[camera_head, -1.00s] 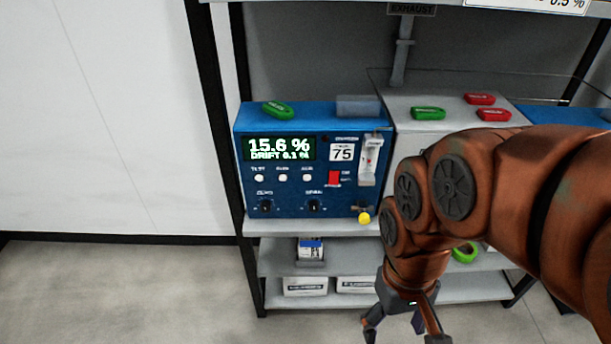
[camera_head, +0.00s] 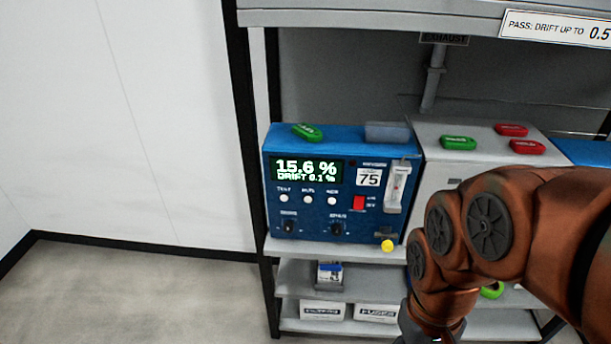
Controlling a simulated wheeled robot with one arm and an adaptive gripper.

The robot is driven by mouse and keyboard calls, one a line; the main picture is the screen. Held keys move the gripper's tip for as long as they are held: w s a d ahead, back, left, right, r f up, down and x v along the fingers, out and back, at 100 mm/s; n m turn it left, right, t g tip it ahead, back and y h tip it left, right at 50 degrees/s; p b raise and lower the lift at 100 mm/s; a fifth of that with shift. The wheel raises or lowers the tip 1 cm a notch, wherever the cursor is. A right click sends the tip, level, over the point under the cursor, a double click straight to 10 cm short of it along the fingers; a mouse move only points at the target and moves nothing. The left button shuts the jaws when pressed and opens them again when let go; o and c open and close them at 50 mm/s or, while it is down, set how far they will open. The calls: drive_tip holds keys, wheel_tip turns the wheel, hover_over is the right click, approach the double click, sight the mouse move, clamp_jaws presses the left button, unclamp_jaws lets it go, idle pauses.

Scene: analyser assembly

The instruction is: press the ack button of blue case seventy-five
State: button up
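The blue case (camera_head: 272,180) marked 75 stands on the shelf, left of centre. Its display (camera_head: 307,171) reads 15.6 % and DRIFT 0.1 %. Below it is a row of three white round buttons. The left one (camera_head: 284,198) is labelled TEST; the right one (camera_head: 332,200) has a blurred label that looks like ACK. The middle label is too small to read surely. My gripper is at the bottom edge, right of and below the case, apart from the buttons; only part of its base shows, and its fingers are cut off.
My arm covers the right side. A grey case (camera_head: 437,155) stands right of the blue one, with green and red tags on top. A green tag (camera_head: 307,132) lies on the blue case. Space before the buttons is clear.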

clamp_jaws()
idle(0.3)
idle(1.2)
